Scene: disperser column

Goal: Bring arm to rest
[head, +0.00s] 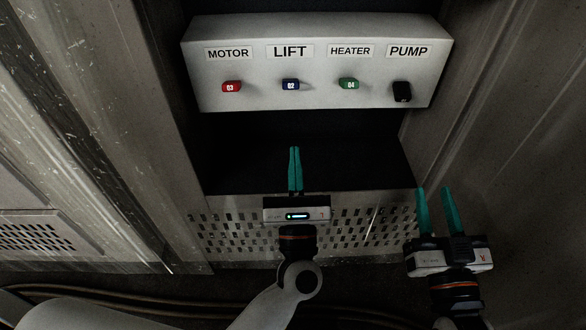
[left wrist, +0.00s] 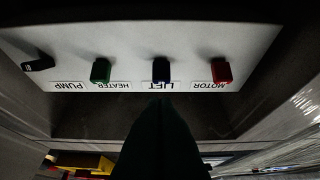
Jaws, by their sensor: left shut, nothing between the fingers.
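My left gripper (head: 295,168) has its teal fingers together with nothing between them. It points up toward the panel, below the LIFT switch and apart from it in the head view. In the left wrist view its dark fingers (left wrist: 160,125) fill the lower middle. My right gripper (head: 436,208) is at the lower right, its two teal fingers apart and empty. The pale control panel (head: 318,101) carries a red MOTOR switch (head: 231,87), a blue LIFT switch (head: 291,85), a green HEATER switch (head: 349,84) and a black PUMP switch (head: 402,92).
A perforated metal ledge (head: 375,222) lies under the panel recess. Metal side walls (head: 150,130) flank the recess at left and right. Cables (head: 120,305) run along the dark floor. A yellow object (left wrist: 85,162) shows at the lower left of the left wrist view.

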